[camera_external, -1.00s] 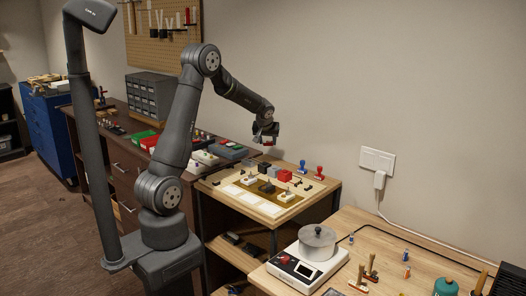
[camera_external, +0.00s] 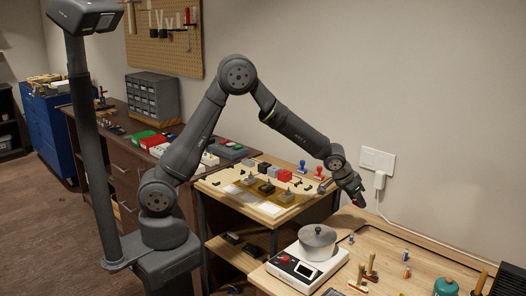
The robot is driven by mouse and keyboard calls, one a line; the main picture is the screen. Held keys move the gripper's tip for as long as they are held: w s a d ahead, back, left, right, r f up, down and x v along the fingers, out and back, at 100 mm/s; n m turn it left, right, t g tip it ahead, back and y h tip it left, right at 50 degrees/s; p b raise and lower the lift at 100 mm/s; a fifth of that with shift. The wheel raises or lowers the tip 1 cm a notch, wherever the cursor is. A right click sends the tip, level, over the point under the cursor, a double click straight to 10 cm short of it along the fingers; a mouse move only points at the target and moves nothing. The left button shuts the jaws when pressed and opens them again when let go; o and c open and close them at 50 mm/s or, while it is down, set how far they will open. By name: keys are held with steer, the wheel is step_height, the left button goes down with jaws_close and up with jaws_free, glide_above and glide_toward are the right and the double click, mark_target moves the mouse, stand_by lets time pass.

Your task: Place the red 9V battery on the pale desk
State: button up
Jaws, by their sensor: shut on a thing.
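My gripper (camera_external: 357,196) is at the right end of my outstretched arm, pointing down and to the right. It is shut on the red 9V battery (camera_external: 361,204), of which only a small red bit shows at the fingertips. The pale desk (camera_external: 383,243) is a light wood top at the lower right. The gripper and battery appear above the desk's back left part, apart from its surface. The exact height is hard to tell.
A white scale with a metal pot (camera_external: 318,241) stands on the desk's left. Small bottles (camera_external: 406,256), wooden-handled tools (camera_external: 370,268) and a teal jar (camera_external: 446,287) stand farther right. A wall outlet with a white cable (camera_external: 379,181) is behind. Bare wood lies between them.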

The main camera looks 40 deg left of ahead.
steer(key=s+d+f+m+h, duration=0.1)
steer(key=s+d, duration=0.1)
steer(key=d, duration=0.3)
steer(key=s+d+m, duration=0.1)
steer(key=s+d, duration=0.2)
steer(key=d, duration=0.1)
glide_above(373, 231)
steer(key=s+a, duration=0.1)
steer(key=s, duration=0.1)
step_height(373, 231, down, 7)
steer(key=shift+a+f, duration=0.1)
steer(key=shift+f, duration=2.1)
steer(key=shift+f, duration=0.1)
steer(key=o, duration=0.6)
steer(key=shift+f, duration=0.1)
steer(key=o, duration=0.4)
steer(key=shift+r, duration=0.4)
steer(key=v, duration=1.1)
steer(key=shift+a+r, duration=0.2)
steer(key=shift+r, duration=0.15)
